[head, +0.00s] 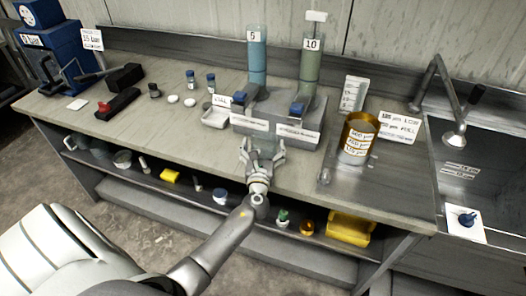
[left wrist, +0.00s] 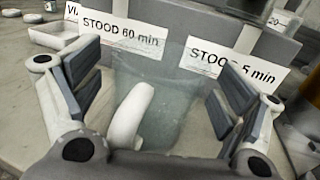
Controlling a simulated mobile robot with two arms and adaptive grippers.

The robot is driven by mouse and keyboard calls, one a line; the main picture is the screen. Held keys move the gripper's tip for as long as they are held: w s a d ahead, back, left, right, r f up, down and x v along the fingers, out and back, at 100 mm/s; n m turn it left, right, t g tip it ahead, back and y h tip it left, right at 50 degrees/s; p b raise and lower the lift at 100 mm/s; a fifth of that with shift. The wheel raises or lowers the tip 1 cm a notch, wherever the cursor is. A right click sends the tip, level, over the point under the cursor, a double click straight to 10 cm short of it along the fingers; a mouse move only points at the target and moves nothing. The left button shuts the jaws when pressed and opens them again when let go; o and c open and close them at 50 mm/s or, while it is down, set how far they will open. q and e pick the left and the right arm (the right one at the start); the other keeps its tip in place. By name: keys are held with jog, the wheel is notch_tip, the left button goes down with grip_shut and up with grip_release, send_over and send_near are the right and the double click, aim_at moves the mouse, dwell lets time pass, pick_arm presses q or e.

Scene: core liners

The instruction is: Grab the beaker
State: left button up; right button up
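The beaker is clear, faintly bluish glass and stands on the bench in front of the grey rack. It shows in the left wrist view (left wrist: 172,92) and, small and partly covered by the fingers, in the head view (head: 265,147). My left gripper (head: 262,153) reaches in from the front edge. In the left wrist view its fingers (left wrist: 156,92) stand apart on either side of the beaker, with no clear contact. A white curved piece (left wrist: 131,115) shows at the beaker's near side; I cannot tell what it is. My right gripper is not in view.
Behind the beaker, the grey rack (head: 270,105) holds two tall cylinders (head: 257,62) (head: 310,62) and label cards. A brown tin (head: 357,140) stands to the right, before the sink (head: 480,150). A white tray (head: 215,117) sits left. Bench at front left is clear.

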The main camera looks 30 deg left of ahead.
pick_arm(q)
jog(key=c, duration=0.5)
jog(key=shift+r, duration=0.1)
jog(key=shift+c, duration=0.2)
